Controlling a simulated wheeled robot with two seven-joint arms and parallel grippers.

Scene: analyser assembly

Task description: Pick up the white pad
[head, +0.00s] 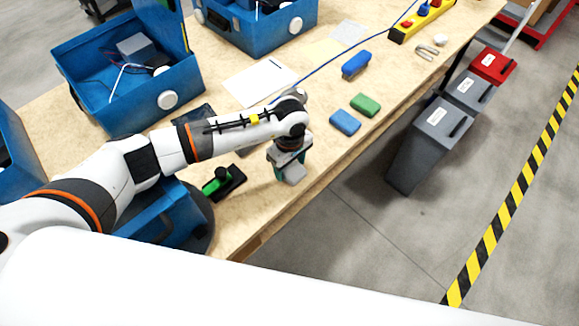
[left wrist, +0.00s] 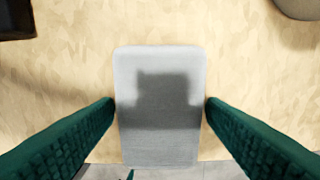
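The white pad (left wrist: 160,148) is a pale, round-cornered rectangular block, seen from above in the left wrist view with a dark shadow across its middle. In the head view its end (head: 294,174) shows below my left gripper (head: 282,169), close to the table's front edge. My left gripper (left wrist: 160,102) points down, with one green finger on each long side of the pad. The fingertips are right at the pad's sides; whether they press on it I cannot tell. My right gripper is not in view.
A blue block (head: 345,122) and a green block (head: 365,105) lie to the right on the wooden table (head: 310,95). A black fixture with a green part (head: 222,184) is to the left. Blue boxes (head: 120,100) stand behind. Grey bins (head: 430,145) stand beyond the table edge.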

